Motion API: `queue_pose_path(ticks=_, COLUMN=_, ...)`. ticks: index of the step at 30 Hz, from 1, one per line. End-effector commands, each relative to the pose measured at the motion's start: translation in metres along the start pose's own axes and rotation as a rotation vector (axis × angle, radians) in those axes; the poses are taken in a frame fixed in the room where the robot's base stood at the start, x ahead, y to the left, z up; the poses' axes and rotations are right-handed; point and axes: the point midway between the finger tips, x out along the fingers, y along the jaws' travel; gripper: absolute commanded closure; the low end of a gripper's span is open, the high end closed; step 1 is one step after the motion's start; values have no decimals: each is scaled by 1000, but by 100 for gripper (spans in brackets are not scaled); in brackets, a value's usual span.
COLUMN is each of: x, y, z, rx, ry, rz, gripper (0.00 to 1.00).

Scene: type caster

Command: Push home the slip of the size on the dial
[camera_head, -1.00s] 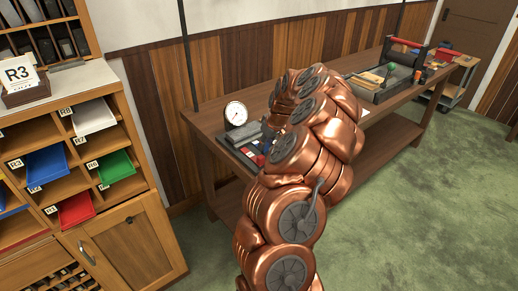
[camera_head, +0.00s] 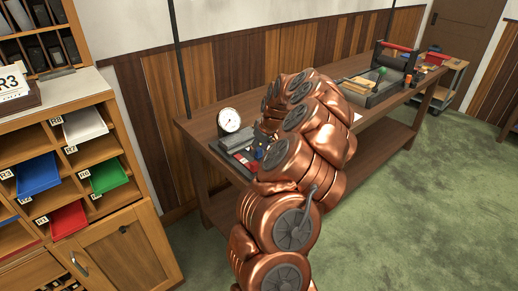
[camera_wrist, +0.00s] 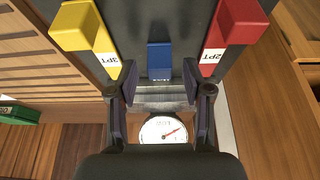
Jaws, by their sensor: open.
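A round white dial (camera_head: 229,120) stands upright on the bench, behind a grey holder (camera_head: 229,160) with coloured pieces. My arm hides the gripper in the head view.
The wooden bench (camera_head: 375,150) carries a dark tray (camera_head: 375,90) with tools farther right. A pigeonhole cabinet (camera_head: 140,235) with blue, green, red and white trays stands at left, with an R3 card on top. Green floor lies clear at right.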

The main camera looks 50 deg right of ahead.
Motion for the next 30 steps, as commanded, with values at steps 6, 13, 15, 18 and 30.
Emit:
queue_pose_path(ticks=6, x=-25, y=1, z=-1, rx=0, ry=4, rz=3, gripper=50)
queue_pose_path(ticks=13, x=-70, y=2, z=-1, rx=1, ry=7, rz=4, gripper=50)
queue_pose_path(ticks=15, x=-83, y=1, z=-1, rx=2, ry=5, rz=3, gripper=50)
queue_pose_path(ticks=18, x=-99, y=1, z=0, rx=2, ry=2, rz=2, gripper=50)
queue_pose_path(ticks=30, x=-115, y=0, z=0, rx=1, ry=0, rz=0, gripper=50)
